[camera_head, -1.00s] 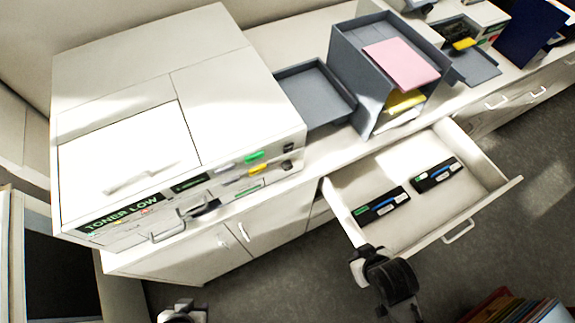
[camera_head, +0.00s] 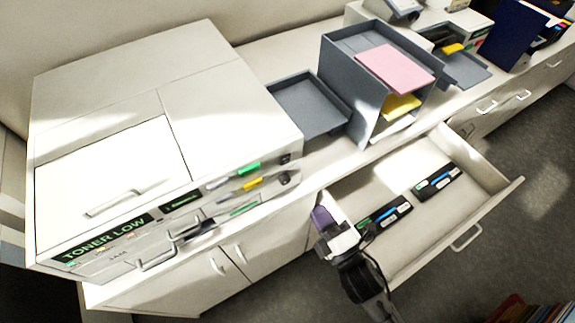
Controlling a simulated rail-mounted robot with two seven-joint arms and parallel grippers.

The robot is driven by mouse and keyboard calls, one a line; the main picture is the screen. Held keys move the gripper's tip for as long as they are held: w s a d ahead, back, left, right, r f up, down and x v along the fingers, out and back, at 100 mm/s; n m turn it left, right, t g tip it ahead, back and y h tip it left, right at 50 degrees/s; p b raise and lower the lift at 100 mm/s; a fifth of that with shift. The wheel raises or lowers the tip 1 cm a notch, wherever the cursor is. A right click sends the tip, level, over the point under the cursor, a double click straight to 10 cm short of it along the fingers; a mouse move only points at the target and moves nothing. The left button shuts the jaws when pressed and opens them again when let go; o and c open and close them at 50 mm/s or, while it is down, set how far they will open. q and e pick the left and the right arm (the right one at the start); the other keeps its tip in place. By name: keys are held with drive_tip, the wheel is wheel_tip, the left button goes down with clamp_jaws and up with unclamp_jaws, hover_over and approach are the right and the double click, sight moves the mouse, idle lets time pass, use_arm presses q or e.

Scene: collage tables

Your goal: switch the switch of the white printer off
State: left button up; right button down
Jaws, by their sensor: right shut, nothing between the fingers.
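The white printer (camera_head: 225,110) stands on the counter at the left, with "TONER LOW" on its front display (camera_head: 105,238). Two small dark switch-like parts sit at the right end of its front, an upper one (camera_head: 285,158) and a lower one (camera_head: 284,178). I cannot tell which is the switch or how it is set. My right gripper (camera_head: 322,217) is shut and empty, below and to the right of these parts, apart from the printer. It overlaps the open drawer's left side in the picture. My left gripper is out of view.
An open drawer (camera_head: 480,205) holds two dark toner cartridges (camera_head: 438,182) and sticks out beside my right arm. A grey tray (camera_head: 312,105) and a grey paper organizer (camera_head: 345,75) stand right of the printer. Cabinet doors (camera_head: 275,245) lie below the counter.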

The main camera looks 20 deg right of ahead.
sight(284, 159)
drive_tip(key=shift+a+r+n, duration=0.1)
drive_tip(key=shift+r+n, duration=0.1)
drive_tip(key=shift+n, duration=0.5)
drive_tip(key=w+p, duration=0.1)
drive_tip(key=w, duration=0.3)
drive_tip(key=w+a+r+p, duration=0.1)
drive_tip(key=w, duration=0.4)
drive_tip(key=w+a+r+p, duration=0.1)
drive_tip(key=w, duration=0.3)
drive_tip(key=shift+w+a, duration=0.15)
drive_tip(key=shift+w, duration=0.15)
